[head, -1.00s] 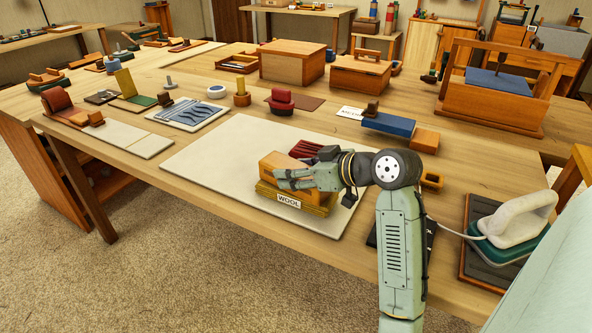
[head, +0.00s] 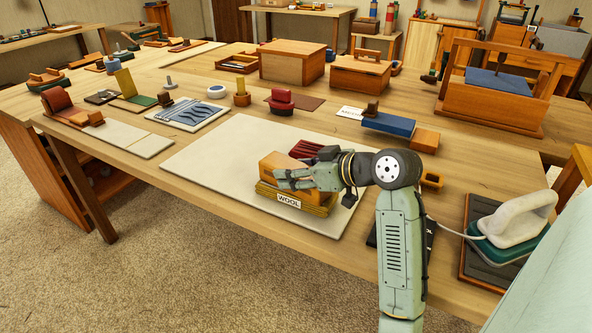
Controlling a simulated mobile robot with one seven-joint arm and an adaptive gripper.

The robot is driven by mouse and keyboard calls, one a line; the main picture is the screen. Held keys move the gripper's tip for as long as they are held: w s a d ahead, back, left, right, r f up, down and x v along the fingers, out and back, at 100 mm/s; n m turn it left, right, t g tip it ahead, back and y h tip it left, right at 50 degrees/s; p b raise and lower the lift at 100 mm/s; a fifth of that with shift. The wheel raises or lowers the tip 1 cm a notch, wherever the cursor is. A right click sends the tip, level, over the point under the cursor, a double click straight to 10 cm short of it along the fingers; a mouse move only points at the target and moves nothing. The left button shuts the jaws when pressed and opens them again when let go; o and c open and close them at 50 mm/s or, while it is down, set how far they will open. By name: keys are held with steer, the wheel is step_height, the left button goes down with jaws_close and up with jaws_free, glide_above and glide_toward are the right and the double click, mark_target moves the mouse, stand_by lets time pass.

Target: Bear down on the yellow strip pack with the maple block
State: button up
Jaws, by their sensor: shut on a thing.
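The yellow strip pack (head: 318,209) lies on the pale mat (head: 215,165) near the table's front edge, with a white label reading "WOOL" on its front. The maple block (head: 270,170), an orange-brown wooden block, sits on top of the pack and appears to touch it. My gripper (head: 285,180) reaches in from the right and is shut on the maple block. Its fingers cover part of the block's front and right side. A dark red striped bundle (head: 304,148) lies on the mat just behind my gripper.
A white-handled iron (head: 518,217) stands on a dark board at the right. A blue block (head: 388,124), a red stamp-like piece (head: 281,100) and wooden boxes (head: 292,61) stand farther back. The left part of the mat is clear.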

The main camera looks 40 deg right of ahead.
steer(key=shift+f, duration=0.15)
steer(key=shift+r+p, duration=2.4)
steer(key=shift+r, duration=1.25)
